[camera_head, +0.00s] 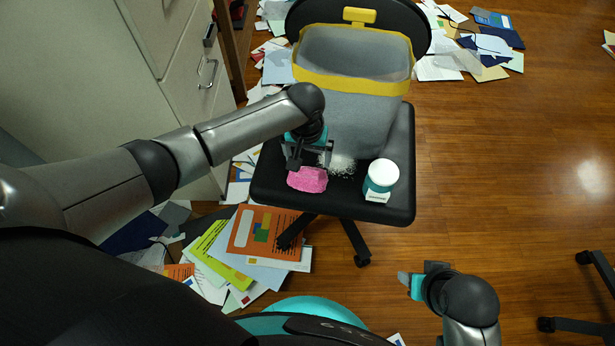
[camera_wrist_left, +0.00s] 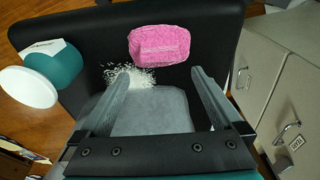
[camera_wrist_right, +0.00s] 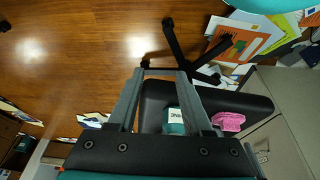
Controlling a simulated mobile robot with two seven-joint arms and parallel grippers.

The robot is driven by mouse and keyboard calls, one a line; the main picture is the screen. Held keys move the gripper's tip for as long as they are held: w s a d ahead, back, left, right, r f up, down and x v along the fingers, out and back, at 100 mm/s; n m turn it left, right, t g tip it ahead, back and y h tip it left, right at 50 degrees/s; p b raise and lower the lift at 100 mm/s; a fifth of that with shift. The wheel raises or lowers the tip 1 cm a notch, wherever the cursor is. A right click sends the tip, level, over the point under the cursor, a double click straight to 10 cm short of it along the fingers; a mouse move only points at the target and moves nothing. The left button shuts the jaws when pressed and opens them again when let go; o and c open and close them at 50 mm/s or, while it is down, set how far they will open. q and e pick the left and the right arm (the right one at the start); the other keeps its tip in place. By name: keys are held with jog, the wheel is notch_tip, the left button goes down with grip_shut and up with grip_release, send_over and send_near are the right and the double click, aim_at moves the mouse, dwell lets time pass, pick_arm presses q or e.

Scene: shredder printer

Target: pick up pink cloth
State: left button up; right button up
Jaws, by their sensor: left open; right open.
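The pink cloth (camera_head: 308,179) lies folded on the front of the black chair seat (camera_head: 270,190). In the left wrist view the cloth (camera_wrist_left: 160,45) is beyond my fingertips, near the seat's edge. My left gripper (camera_head: 308,163) is open and empty, just above and behind the cloth; in its wrist view the gap between its fingers (camera_wrist_left: 160,73) holds nothing. My right gripper (camera_head: 406,281) is open, low in front of the chair at the right and away from the cloth. The cloth also shows small in the right wrist view (camera_wrist_right: 229,121).
A grey bin (camera_head: 355,100) with a yellow rim stands at the back of the seat. A white-lidded teal jar (camera_head: 381,178) stands right of the cloth. White granules (camera_head: 342,164) lie between them. A cabinet (camera_head: 170,60) is at left. Papers (camera_head: 270,235) litter the floor; the right floor is mostly clear.

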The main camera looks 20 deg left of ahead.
aim_at(307, 171)
pick_arm(q)
jog(key=f+b, duration=0.1)
jog(key=f, duration=0.1)
jog(key=shift+s+f+b, duration=0.35)
jog(key=shift+b, duration=0.05)
jog(key=shift+w+f+b, duration=0.1)
jog(key=shift+f+b, duration=0.55)
jog(key=shift+f, duration=0.4)
pick_arm(e)
jog(key=r, duration=0.1)
jog(key=w+a+r+t, duration=0.1)
jog(key=r, duration=0.1)
jog(key=r+t, duration=0.1)
jog(key=r, duration=0.1)
jog(key=shift+w+a+r+y, duration=0.25)
jog(key=shift+y, duration=0.05)
pick_arm(q)
jog(key=shift+c, duration=0.2)
jog(key=c, duration=1.3)
jog(key=shift+o, duration=0.2)
jog(key=shift+r, duration=0.1)
